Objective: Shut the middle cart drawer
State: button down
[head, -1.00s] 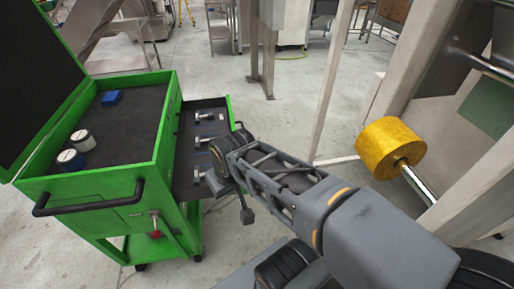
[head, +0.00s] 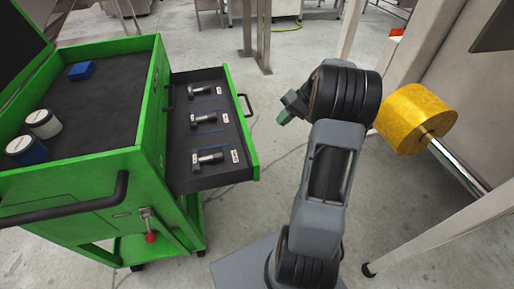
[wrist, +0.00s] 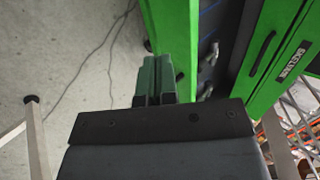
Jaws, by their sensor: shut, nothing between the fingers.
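The green cart (head: 152,150) stands at the left with one drawer (head: 222,171) pulled out to the right. Its dark tray holds several metal tools; I cannot tell the drawer's level from the head view. The drawer's green front (head: 240,132) carries a black handle (head: 246,106). My gripper (head: 284,115) is to the right of this handle, apart from it, shut and empty. In the wrist view the green fingertips (wrist: 155,76) are together, beside the open drawer's front (wrist: 173,32). Another closed front with a black handle (wrist: 262,53) shows at the right.
A yellow roll (head: 404,119) on a metal shaft and a pale frame stand right of my arm. White-lidded jars (head: 43,124) and a blue block (head: 82,71) sit on the cart top.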

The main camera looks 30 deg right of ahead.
jog(key=w+a+f+y+b, duration=0.1)
jog(key=w+a+f, duration=0.1)
jog(key=a+f, duration=0.6)
jog(key=shift+w+a+f+t+b, duration=0.3)
jog(key=shift+w+f+b, duration=0.1)
jog(key=shift+f, duration=0.25)
